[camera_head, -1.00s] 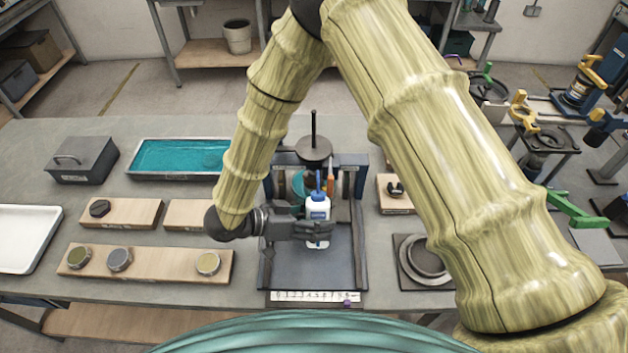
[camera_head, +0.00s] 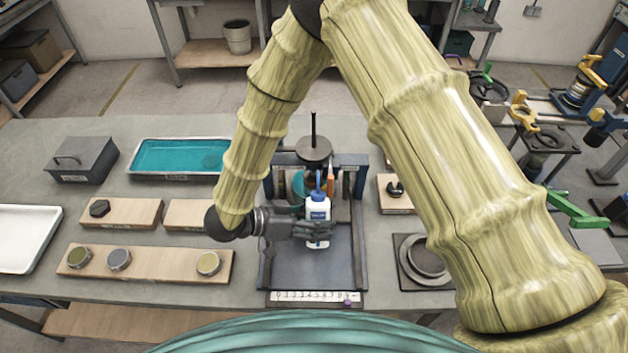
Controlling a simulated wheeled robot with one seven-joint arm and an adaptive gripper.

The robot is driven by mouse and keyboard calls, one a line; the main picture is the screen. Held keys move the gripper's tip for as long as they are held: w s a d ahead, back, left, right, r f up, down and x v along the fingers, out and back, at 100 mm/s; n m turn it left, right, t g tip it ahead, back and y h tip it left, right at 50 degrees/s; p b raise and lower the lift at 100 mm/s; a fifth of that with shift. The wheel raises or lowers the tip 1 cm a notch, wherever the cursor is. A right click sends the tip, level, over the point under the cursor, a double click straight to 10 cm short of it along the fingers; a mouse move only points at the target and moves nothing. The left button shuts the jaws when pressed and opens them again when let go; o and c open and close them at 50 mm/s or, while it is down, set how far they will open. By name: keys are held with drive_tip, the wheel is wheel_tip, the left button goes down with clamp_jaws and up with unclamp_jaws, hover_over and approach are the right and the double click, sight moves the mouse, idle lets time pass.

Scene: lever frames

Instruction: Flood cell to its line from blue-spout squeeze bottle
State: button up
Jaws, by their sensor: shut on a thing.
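The white squeeze bottle (camera_head: 318,208) with a blue spout stands upright in my gripper (camera_head: 312,229), over the dark tray of the lever frame (camera_head: 338,265). My gripper comes in from the left and is shut around the bottle's lower body. The bottle's white base shows just below the fingers; I cannot tell whether it touches the tray. Behind the bottle is a teal round part (camera_head: 299,184), perhaps the cell, partly hidden by the bottle and the frame. No fill line can be made out. A dark round weight (camera_head: 313,149) on a rod sits above it.
A ruled scale (camera_head: 312,297) lies at the frame's front edge. Wooden boards with round pieces (camera_head: 120,258) lie left, and a teal-filled tray (camera_head: 180,157) behind them. A plate with rings (camera_head: 426,260) lies right. My arm crosses the right side and hides part of the bench.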

sight(314, 212)
drive_tip(key=shift+r, duration=0.2)
drive_tip(key=shift+r+p, duration=2.25)
drive_tip(key=shift+r, duration=0.1)
drive_tip(key=shift+s, duration=0.15)
